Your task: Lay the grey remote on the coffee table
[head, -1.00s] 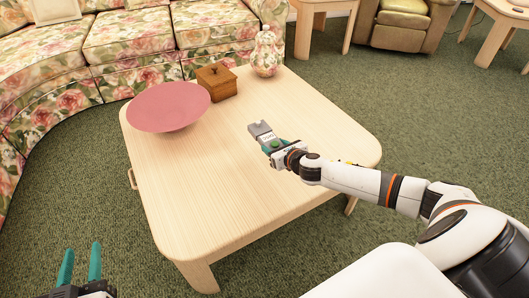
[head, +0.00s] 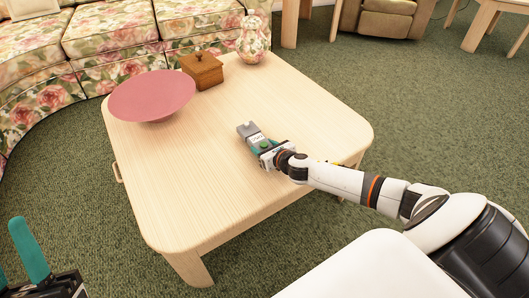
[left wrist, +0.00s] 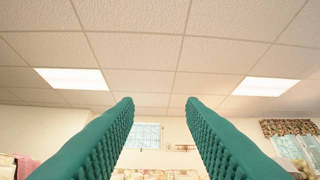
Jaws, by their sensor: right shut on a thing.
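The grey remote (head: 246,130) is in my right gripper (head: 259,145), over the middle of the coffee table (head: 190,190) in the head view. The gripper is shut on the remote, whose grey end sticks out past the green fingers. I cannot tell whether the remote touches the tabletop. My left gripper (head: 30,255) is at the lower left of the head view, off the table. The left wrist view shows its two green fingers (left wrist: 160,110) apart with nothing between them, pointing toward the ceiling and far wall.
On the table are a pink bowl (head: 152,95), a wooden box (head: 203,70) with a lid knob, and a floral jar (head: 253,40). The front and right of the tabletop are bare. A floral sofa (head: 105,40) stands behind the table.

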